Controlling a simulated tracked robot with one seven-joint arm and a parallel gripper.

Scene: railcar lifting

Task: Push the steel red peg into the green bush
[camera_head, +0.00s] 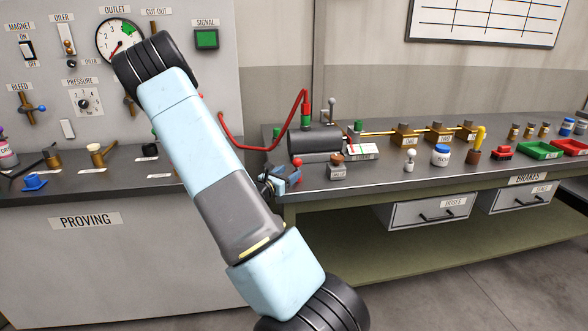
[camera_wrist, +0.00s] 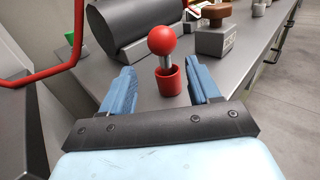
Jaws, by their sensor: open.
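A steel peg with a red ball head (camera_wrist: 162,40) stands upright in a red bush (camera_wrist: 169,80) on the bench top. In the head view its red ball (camera_head: 297,160) shows just past my gripper (camera_head: 282,179). My gripper (camera_wrist: 164,88) is open, with one blue finger on each side of the peg and bush; I see no clear contact. A small green piece (camera_wrist: 72,37) lies at the left in the wrist view, and one shows left of the dark cylinder in the head view (camera_head: 277,131); I cannot tell whether it is the green bush.
A dark cylinder (camera_head: 315,142) stands behind the peg, with a red hose (camera_head: 243,147) at its left. A grey block with a brown knob (camera_head: 337,168) stands to the right. Bench top between them is clear. The bench's front edge is close.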

